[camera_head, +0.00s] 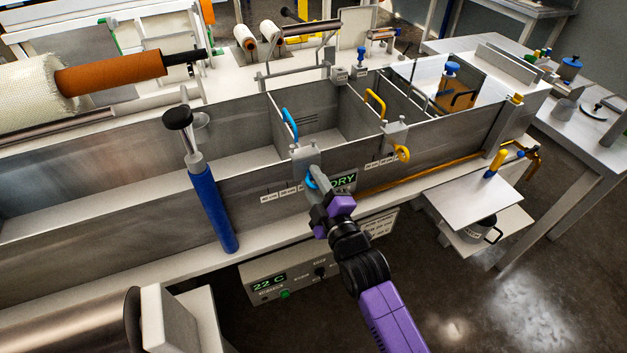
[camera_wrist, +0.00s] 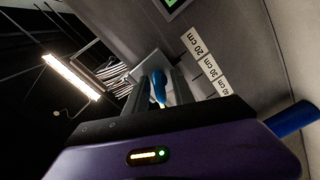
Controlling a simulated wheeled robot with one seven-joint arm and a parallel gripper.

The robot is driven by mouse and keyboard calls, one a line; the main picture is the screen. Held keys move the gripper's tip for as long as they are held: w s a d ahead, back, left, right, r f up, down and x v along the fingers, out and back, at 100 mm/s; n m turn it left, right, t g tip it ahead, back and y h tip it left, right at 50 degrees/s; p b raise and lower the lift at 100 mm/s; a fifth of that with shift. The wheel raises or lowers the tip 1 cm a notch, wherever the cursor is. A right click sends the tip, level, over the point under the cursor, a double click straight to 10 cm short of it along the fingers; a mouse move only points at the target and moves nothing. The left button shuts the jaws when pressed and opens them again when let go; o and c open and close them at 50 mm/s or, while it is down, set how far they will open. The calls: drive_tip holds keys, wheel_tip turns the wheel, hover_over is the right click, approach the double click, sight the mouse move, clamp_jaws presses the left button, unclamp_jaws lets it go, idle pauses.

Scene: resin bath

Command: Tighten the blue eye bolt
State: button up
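The blue eye bolt (camera_head: 311,181) sits on a grey clamp block (camera_head: 304,158) on the front wall of the metal bath, below the blue-handled divider plate. My gripper (camera_head: 317,190) is at it from the front, and its fingers partly hide the ring. In the wrist view the blue ring (camera_wrist: 158,89) stands edge-on between the two dark fingers, which are close together on either side of it. The fingers look shut on the ring, though the contact itself is hard to see. The bolt's shank is hidden.
A yellow eye bolt (camera_head: 402,153) sits on a similar block to the right. A blue cylinder (camera_head: 213,208) leans on the bath's front wall at left. A shelf (camera_head: 472,194) with a pot juts out at right. A control box (camera_head: 290,283) is below the bath.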

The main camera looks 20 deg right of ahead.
clamp_jaws()
drive_tip(key=shift+m, duration=0.3)
drive_tip(key=m+b, duration=0.1)
drive_tip(key=m, duration=0.4)
drive_tip(key=shift+m+b, duration=0.3)
drive_tip(key=m, duration=0.5)
drive_tip(key=shift+m, duration=0.3)
unclamp_jaws()
idle(0.3)
